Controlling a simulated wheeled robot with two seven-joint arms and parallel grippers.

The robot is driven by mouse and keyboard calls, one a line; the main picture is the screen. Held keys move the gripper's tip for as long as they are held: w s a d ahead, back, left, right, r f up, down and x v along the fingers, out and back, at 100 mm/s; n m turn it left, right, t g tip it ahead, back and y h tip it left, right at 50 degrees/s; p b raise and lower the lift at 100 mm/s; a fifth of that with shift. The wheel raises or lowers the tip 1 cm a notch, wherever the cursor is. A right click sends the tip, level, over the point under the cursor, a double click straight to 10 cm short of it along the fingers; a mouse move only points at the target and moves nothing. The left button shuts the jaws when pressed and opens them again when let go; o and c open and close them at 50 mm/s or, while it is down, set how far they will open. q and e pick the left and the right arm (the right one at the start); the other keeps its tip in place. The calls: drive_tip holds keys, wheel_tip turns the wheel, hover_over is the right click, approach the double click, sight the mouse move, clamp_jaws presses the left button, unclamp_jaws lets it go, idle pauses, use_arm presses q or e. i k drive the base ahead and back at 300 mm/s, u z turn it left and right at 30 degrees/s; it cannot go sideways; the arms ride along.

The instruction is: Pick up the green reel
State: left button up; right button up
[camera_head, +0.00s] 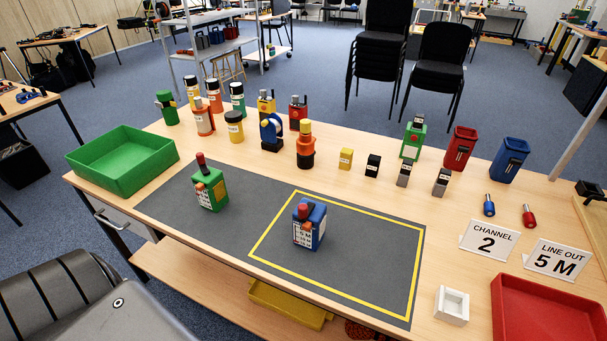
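A green boxy unit with a red knob on top and a white lettered face (209,190) stands upright on the left part of the dark grey mat (185,215). A similar blue unit with a red knob (310,225) stands inside the yellow outlined rectangle on the mat. Another green device (413,139) stands at the back right of the table, and a dark green one (166,108) at the back left. Neither of my grippers shows in the head view.
An empty green tray (122,160) is at the left table edge and a red tray (548,312) at the front right. Several canisters and small devices line the back. Signs read "CHANNEL 2" (487,240) and "LINE OUT 5 M" (557,262). A white square holder (452,306) stands right of the mat.

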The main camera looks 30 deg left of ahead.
sight(214, 196)
drive_tip(key=z, duration=1.5)
drive_tip(key=k, duration=0.7)
drive_tip(key=u, duration=1.7)
